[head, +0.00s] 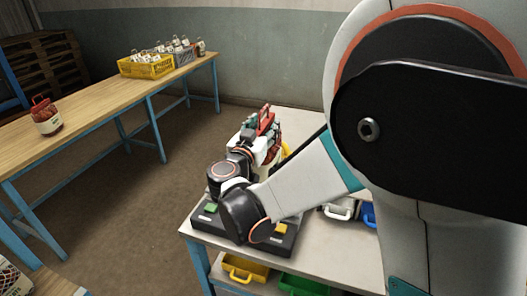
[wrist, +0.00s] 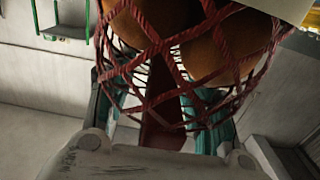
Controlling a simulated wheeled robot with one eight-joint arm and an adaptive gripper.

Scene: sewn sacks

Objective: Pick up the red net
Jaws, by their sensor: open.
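The red net (wrist: 165,60) fills the upper middle of the wrist view, a coarse red mesh over round orange fruit. In the head view its red top (head: 266,120) shows at my gripper (head: 259,141), above the near workbench. My gripper is open, with teal fingers on both sides of the mesh in the wrist view (wrist: 158,118). The net is very close to the fingers; I cannot tell whether they touch it. Its lower part is hidden by my gripper in the head view.
Another red-topped sack with a white label (head: 47,117) stands on the long wooden table (head: 95,98). A yellow crate (head: 146,67) of bottle-like items is farther back.

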